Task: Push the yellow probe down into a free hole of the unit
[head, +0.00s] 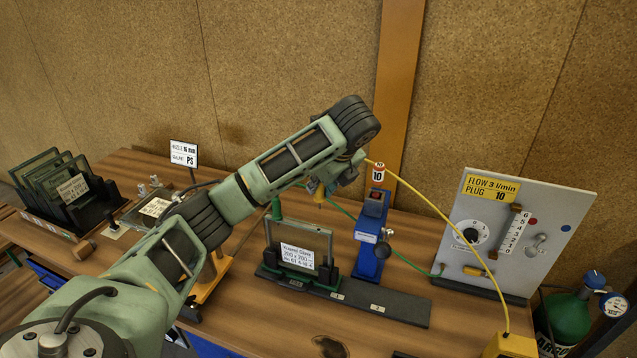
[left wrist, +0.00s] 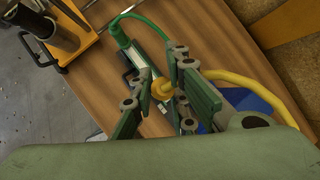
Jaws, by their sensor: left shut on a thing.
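The yellow probe (head: 319,194) hangs below my left gripper (head: 318,186) in the head view, above the glass unit. In the left wrist view the probe (left wrist: 161,88) sits between the fingers of my left gripper (left wrist: 160,98), which is shut on it. The glass unit (head: 308,234) stands upright with a white label in a dark rack. A green plug (head: 277,209) with a green hose is at its upper left corner. The probe's tip appears above the unit's top edge; I cannot make out the free hole. My right gripper is not in view.
A yellow cable (head: 440,213) runs to a yellow box (head: 509,346). A blue stand (head: 371,240) with a red-topped box is right of the unit. A grey flow panel (head: 515,232) stands further right. Several dark panes (head: 60,185) stand at the left.

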